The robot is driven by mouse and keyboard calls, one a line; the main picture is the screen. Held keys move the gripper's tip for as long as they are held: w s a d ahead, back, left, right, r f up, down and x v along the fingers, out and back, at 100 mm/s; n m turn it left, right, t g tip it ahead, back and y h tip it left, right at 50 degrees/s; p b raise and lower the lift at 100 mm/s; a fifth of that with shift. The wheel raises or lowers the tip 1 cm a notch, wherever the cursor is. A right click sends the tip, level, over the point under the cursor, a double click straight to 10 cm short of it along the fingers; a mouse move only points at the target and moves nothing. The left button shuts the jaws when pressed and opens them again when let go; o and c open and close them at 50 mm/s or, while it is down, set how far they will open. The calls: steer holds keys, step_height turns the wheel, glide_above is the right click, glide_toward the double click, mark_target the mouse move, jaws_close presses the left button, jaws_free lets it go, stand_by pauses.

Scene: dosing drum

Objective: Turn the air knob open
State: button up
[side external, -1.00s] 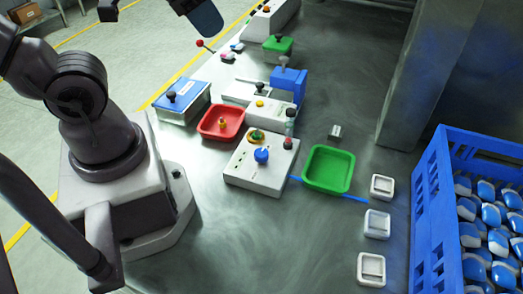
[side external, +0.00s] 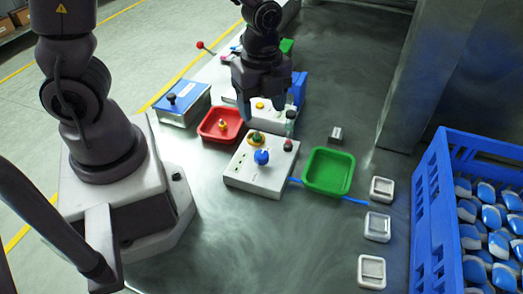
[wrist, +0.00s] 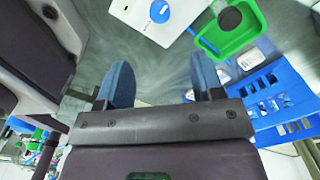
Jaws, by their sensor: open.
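A white control box (side external: 245,184) sits on the metal table with a round blue knob (side external: 261,157) on top. A yellow-and-green part is behind the knob, and a dark-based clear column (side external: 289,132) stands at the box's right corner. No readable label shows which is the air knob. The blue knob also shows in the wrist view (wrist: 159,11), at the top edge. My gripper (side external: 260,108) hangs fingers down above and behind the box, apart from the knob. In the wrist view its two blue fingers (wrist: 162,84) are spread with nothing between them.
A red tray (side external: 204,132) is left of the box and a green tray (side external: 347,178) right of it. A blue box (side external: 181,101) stands farther back. Several small white dishes (side external: 377,226) and a blue crate (side external: 425,215) of packs are on the right. The front table is clear.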

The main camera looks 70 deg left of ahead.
mark_target(261, 154)
step_height(261, 154, down, 13)
stand_by(0.6)
steer(key=c, duration=0.9)
